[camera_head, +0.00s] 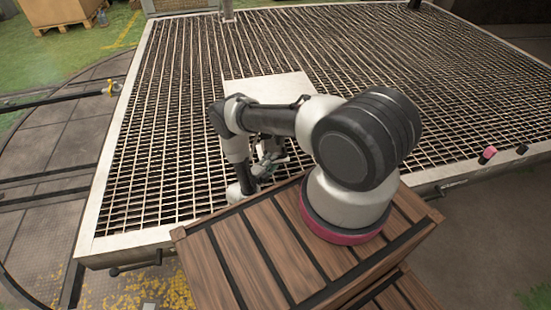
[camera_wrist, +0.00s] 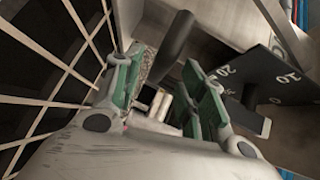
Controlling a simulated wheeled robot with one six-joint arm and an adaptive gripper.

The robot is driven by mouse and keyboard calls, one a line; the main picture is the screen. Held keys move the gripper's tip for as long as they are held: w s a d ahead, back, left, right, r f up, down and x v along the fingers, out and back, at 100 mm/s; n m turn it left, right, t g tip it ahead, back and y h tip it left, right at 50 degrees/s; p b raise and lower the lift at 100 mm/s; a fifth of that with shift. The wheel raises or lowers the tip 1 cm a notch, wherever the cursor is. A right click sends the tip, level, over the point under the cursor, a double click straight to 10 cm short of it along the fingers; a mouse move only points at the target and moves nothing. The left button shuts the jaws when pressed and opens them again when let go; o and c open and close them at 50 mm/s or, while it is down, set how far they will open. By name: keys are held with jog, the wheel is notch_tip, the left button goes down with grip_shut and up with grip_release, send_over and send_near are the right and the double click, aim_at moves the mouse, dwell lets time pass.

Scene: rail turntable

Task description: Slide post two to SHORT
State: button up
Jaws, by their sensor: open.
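A dark plate (camera_wrist: 262,68) with white figures, including a 10 and a 20, lies to the right of the fingers. I cannot make out the word SHORT or tell which part is post two.
The grated table (camera_head: 180,110) has a pale rim and carries a pale flat panel (camera_head: 285,88). A pink-ended dark piece (camera_head: 488,154) and a black piece (camera_head: 522,149) sit at its right front edge. The slatted wooden crate (camera_head: 235,262) is under my arm. A cardboard box (camera_head: 60,10) stands far left.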

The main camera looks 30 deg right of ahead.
jog(key=shift+x, duration=2.05)
grip_shut()
